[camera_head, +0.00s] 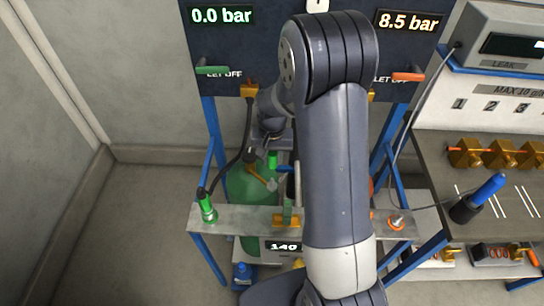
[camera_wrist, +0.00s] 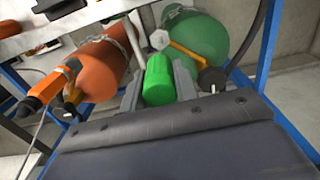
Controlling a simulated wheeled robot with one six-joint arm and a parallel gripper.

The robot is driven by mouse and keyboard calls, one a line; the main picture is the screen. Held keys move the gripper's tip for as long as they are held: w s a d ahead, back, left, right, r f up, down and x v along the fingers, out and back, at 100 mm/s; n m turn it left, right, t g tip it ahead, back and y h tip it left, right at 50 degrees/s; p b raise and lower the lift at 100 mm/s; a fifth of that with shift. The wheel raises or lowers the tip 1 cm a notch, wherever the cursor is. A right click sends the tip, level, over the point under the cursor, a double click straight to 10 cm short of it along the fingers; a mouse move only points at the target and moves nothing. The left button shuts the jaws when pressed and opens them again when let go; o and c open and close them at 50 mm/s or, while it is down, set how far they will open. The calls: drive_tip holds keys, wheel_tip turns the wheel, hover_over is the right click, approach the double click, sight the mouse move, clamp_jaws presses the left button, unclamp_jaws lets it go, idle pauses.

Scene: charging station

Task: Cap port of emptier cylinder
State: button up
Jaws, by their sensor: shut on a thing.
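My gripper (camera_wrist: 158,88) is shut on a green cap (camera_wrist: 157,82), which sits between its two grey fingers. The cap also shows in the head view (camera_head: 272,160), above the green cylinder. The green cylinder (camera_wrist: 207,38) (camera_head: 243,188) has a silver hex fitting (camera_wrist: 158,40), an orange-yellow bar and a black knob (camera_wrist: 212,78) at its top. The cap appears apart from the fitting, though depth is hard to judge. The orange cylinder (camera_wrist: 98,66) lies left of the cap in the wrist view; my arm mostly hides it in the head view. A "140" readout (camera_head: 286,246) shows below the shelf.
A metal shelf (camera_head: 240,217) on blue posts carries a green-handled connector (camera_head: 207,207) with a black hose. The panel above reads 0.0 bar (camera_head: 221,15) and 8.5 bar (camera_head: 408,22). A bench with a blue-handled tool (camera_head: 488,190) stands right. Floor at left is clear.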

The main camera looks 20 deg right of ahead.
drive_tip(key=b, duration=0.4)
hover_over(272, 179)
drive_tip(key=shift+f, duration=2.9)
drive_tip(key=shift+f+b, duration=2.45)
drive_tip(key=shift+f, duration=0.15)
drive_tip(key=o, duration=1)
drive_tip(key=shift+r, duration=0.1)
wheel_tip(272, 179, up, 11)
drive_tip(key=shift+f, duration=0.2)
